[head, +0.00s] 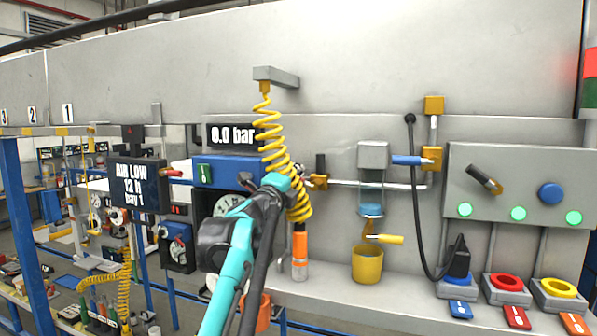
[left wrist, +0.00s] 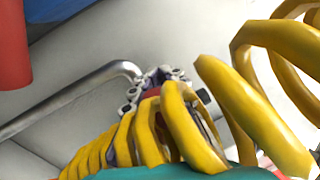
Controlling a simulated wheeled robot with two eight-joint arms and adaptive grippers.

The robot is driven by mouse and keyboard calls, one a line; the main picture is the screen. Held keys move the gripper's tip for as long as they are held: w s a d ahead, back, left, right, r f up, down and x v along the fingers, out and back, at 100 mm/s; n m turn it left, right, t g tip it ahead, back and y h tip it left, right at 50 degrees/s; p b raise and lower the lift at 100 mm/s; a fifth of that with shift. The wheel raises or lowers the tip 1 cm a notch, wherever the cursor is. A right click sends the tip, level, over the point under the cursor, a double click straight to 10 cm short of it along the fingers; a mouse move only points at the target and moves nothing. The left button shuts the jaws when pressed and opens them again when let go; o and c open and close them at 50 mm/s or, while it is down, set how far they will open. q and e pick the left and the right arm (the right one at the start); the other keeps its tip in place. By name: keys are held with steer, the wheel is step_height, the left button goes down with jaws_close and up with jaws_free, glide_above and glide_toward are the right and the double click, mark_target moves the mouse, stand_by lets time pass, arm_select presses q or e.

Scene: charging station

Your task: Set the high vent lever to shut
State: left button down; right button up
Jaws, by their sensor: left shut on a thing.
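My left gripper (head: 302,181) reaches up from below to the yellow coiled hose, near a brass valve with a dark upright lever (head: 320,164). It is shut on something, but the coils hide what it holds. In the left wrist view yellow coils (left wrist: 188,130) fill much of the picture, with grey finger parts (left wrist: 160,90) and a small dark red patch behind them. A blue lever (head: 407,160) points left from a yellow valve on the riser pipe. A yellow lever (head: 388,239) points right below the clear bowl. I cannot tell which one is the high vent lever. My right gripper is not in view.
The yellow coiled hose (head: 270,135) hangs from a grey bracket (head: 276,76) down to an orange-handled tool (head: 300,247). A yellow bucket (head: 367,265) stands on the ledge. A control panel (head: 517,160) is at right. The gauge display (head: 233,136) reads 0.0 bar.

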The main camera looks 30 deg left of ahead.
arm_select(q)
steer(key=shift+a+f+n+y, duration=0.1)
steer(key=shift+f+n+y, duration=0.2)
steer(key=shift+n, duration=0.45)
steer(key=shift+a+f+n+y, duration=0.1)
steer(key=shift+f+n+y, duration=0.1)
steer(key=shift+f+n, duration=0.4)
steer(key=shift+r+n, duration=0.15)
steer(key=shift+n, duration=0.1)
steer(key=c, duration=1.6)
jaws_free()
steer(key=shift+s, duration=0.15)
steer(key=shift+v, duration=5.9)
steer(key=shift+d, duration=0.1)
